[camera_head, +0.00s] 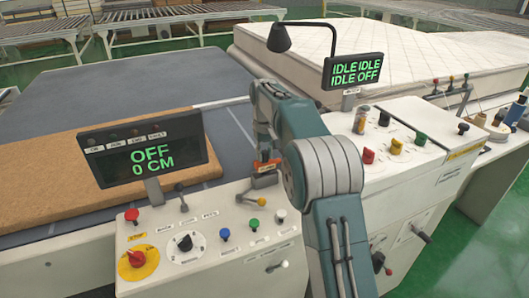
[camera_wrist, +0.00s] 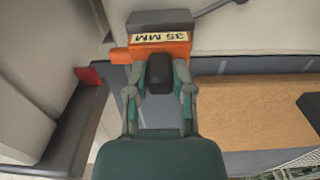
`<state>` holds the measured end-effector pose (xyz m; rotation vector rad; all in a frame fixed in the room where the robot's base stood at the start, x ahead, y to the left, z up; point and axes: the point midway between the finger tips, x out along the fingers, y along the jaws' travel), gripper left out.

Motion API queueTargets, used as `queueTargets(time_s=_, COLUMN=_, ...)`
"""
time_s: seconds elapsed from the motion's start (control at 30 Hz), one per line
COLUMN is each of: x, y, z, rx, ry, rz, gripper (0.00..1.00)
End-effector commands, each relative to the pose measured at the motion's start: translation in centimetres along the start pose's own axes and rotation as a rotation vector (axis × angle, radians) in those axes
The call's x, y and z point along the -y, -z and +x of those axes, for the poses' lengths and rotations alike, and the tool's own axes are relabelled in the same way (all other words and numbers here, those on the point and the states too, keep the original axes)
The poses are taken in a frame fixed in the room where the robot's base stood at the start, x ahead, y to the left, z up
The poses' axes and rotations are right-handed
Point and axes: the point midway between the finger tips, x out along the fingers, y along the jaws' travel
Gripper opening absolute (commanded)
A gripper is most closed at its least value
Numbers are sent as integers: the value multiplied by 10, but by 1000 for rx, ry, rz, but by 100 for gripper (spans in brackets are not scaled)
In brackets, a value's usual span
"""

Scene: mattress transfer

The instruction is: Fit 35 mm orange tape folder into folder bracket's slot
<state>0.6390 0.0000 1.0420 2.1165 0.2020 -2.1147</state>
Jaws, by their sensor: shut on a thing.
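The orange tape folder (camera_wrist: 178,49) is in my gripper (camera_wrist: 160,70) in the wrist view. Its pale label reads "35 MM" and appears upside down. The fingers are closed on its near side. A dark grey block (camera_wrist: 160,18) lies directly beyond the label; I cannot tell whether it belongs to the folder or to the bracket. In the head view, a small part of the orange folder (camera_head: 262,167) shows just left of my arm, over the white control console. My arm hides most of the gripper there. I cannot clearly make out the bracket's slot or whether the folder touches it.
The white console (camera_head: 215,275) carries knobs, levers and an "OFF 0 CM" display (camera_head: 150,150). A second console (camera_head: 425,145) with an "IDLE" display (camera_head: 353,71) stands right of my arm. A brown pad (camera_head: 50,178) lies left; a white mattress (camera_head: 440,60) lies behind.

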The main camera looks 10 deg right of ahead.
Motion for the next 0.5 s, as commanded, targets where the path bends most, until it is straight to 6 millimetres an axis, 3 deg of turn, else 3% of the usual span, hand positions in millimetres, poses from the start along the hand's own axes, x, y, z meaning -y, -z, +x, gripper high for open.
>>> queueTargets(time_s=0.5, x=0, y=0, z=11, rx=-1, ry=0, rz=0, gripper=0)
